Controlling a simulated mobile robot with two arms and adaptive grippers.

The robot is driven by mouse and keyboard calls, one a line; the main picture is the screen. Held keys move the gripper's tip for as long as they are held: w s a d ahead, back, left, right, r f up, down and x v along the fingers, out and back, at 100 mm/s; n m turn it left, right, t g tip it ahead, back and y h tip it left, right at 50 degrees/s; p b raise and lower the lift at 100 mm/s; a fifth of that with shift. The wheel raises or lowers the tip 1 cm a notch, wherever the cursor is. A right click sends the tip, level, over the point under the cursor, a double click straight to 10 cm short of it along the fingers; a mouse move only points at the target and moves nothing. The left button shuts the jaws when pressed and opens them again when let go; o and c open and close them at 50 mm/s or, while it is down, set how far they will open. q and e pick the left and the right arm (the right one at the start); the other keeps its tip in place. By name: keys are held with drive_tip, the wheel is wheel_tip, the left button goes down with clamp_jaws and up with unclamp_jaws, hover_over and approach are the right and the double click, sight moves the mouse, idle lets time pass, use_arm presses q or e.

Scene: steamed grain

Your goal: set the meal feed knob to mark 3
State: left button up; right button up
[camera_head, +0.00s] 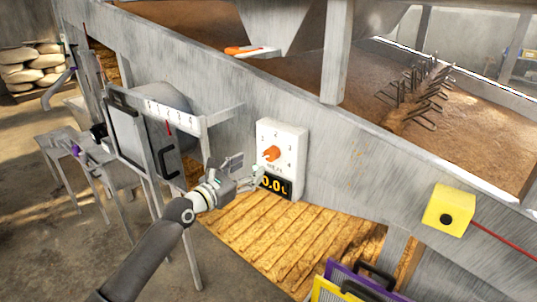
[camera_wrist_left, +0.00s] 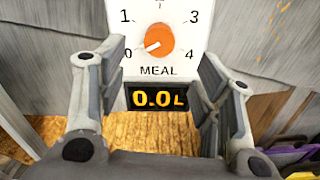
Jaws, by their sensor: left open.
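The meal feed knob (camera_head: 271,153) is an orange dial on a white panel (camera_head: 294,150) fixed to the grey machine wall. In the left wrist view the knob (camera_wrist_left: 160,40) shows a white pointer mark toward 0 at lower left. Numbers 1, 3 and 4 are readable around it, with MEAL printed beneath; the top of the dial is cut off. The black display (camera_wrist_left: 158,98) below reads 0.0 L. My left gripper (camera_head: 247,174) is open and empty, in front of and below the knob, apart from it. My right gripper is out of view.
A grey box with a numbered scale and red pointer (camera_head: 168,128) stands left of my left gripper. A yellow box with a black button (camera_head: 448,210) is at right. Purple and yellow framed screens (camera_head: 352,282) stand below. Brown meal fills the trough above.

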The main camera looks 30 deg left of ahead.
sight(269, 155)
use_arm(q)
drive_tip(key=w, duration=0.6)
drive_tip(key=w+p, duration=0.1)
drive_tip(key=w, duration=0.3)
drive_tip(key=shift+d, duration=0.35)
drive_tip(key=c, duration=1)
